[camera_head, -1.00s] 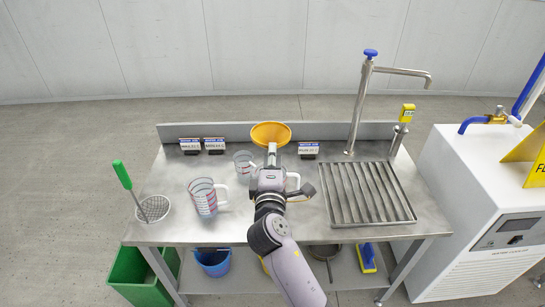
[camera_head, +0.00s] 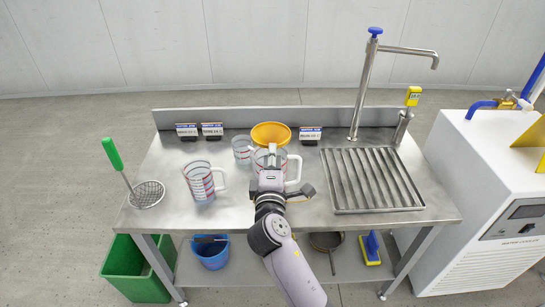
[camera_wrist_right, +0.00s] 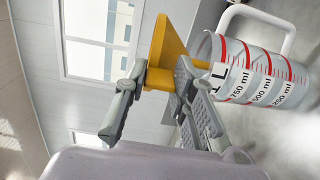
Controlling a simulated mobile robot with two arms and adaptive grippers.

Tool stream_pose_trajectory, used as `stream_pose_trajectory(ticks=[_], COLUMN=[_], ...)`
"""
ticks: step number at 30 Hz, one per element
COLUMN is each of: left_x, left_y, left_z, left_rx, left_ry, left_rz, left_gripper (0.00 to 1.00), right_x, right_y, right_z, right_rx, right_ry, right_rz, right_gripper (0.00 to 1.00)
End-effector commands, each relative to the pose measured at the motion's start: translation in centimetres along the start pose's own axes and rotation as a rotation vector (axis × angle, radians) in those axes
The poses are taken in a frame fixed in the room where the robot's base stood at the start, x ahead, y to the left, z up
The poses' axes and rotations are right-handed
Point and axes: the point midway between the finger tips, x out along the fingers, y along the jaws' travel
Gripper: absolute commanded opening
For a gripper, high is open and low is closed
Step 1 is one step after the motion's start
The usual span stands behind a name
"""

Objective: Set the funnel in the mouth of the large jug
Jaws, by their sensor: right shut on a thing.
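The orange funnel (camera_head: 271,134) is held upright, wide end up, by my right gripper (camera_head: 272,152). In the right wrist view, the fingers (camera_wrist_right: 160,85) are shut on the funnel (camera_wrist_right: 168,45). A clear jug with red marks and a white handle (camera_head: 292,170) stands just behind and below my gripper, partly hidden. In the right wrist view this jug (camera_wrist_right: 262,72) shows marks up to 1 L, its mouth close to the funnel's narrow end. My left gripper is not in view.
Another marked jug (camera_head: 201,183) stands to the left, and a smaller one (camera_head: 242,150) behind. A green-handled strainer (camera_head: 147,194) lies at the left edge. A slatted drain (camera_head: 372,180) and tall tap (camera_head: 362,90) are at right. Small signs (camera_head: 311,134) line the back.

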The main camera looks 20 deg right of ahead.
Motion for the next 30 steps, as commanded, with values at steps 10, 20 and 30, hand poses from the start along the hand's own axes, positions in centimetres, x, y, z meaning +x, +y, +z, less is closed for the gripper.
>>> stream_pose_trajectory(ticks=[10,20,30], left_x=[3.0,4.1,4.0], left_y=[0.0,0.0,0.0], left_z=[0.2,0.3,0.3], left_rx=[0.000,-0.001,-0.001], left_ry=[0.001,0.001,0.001], left_rz=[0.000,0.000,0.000], left_gripper=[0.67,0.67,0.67], right_x=[0.0,0.1,0.1], right_y=[-3.2,-4.5,-4.5], right_z=[0.0,0.0,0.0], right_rx=[0.000,0.000,0.001], right_ry=[0.000,-0.001,-0.001], right_rz=[0.000,0.001,0.001], right_gripper=[0.03,0.03,0.03])
